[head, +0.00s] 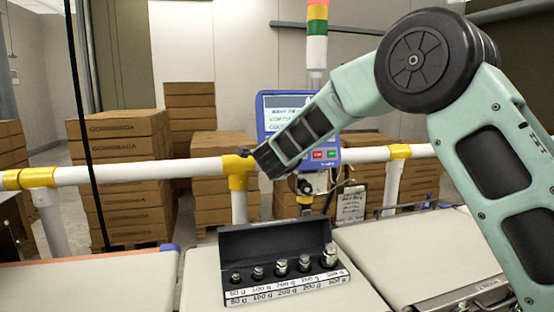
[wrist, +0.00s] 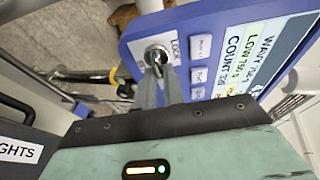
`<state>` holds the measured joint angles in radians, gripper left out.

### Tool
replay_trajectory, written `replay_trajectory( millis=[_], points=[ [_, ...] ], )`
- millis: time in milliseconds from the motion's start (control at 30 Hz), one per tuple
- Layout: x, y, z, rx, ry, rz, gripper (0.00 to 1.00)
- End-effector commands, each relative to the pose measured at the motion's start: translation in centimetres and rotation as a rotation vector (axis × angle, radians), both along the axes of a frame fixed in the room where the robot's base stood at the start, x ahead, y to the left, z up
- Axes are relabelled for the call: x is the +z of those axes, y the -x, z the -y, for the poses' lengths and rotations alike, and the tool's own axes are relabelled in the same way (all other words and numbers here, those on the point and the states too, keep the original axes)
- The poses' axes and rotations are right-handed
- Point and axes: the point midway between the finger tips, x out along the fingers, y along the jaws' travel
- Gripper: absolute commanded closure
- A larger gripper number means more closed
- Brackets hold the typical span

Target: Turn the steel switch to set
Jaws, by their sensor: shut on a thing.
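The steel switch (wrist: 157,53) is a small key-type knob in a round collar on a white plate on the blue terminal (wrist: 135,35). The word LOCK is printed on the plate beside it; I cannot read a set mark. My gripper (wrist: 158,72) has its two grey fingers shut on the switch's knob in the wrist view. The fingers partly cover it, so its exact angle is hard to tell. In the head view the terminal (head: 267,103) stands behind my arm, which hides the switch and the fingertips.
An open black case of weights (head: 275,240) stands on the belt below. A signal tower (head: 317,50) rises above. Stacked cartons (head: 120,180) stand behind.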

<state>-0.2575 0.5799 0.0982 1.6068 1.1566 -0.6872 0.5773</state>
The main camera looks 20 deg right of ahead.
Motion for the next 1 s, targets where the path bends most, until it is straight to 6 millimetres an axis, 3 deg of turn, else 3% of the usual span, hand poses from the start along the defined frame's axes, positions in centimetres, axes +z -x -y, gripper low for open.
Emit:
replay_trajectory(
  millis=[400,433,500,833,1000],
  points=[
    [0.0,0.0,0.1,-0.004,-0.006,0.000,1.00],
    [0.0,0.0,0.1,-0.004,-0.006,0.000,0.82],
    [0.0,0.0,0.1,-0.004,-0.006,0.000,0.68],
    [0.1,0.3,-0.1,-0.002,-0.006,0.001,0.68],
    [0.6,2.3,-0.7,-0.001,-0.006,0.001,0.68]
  ],
)
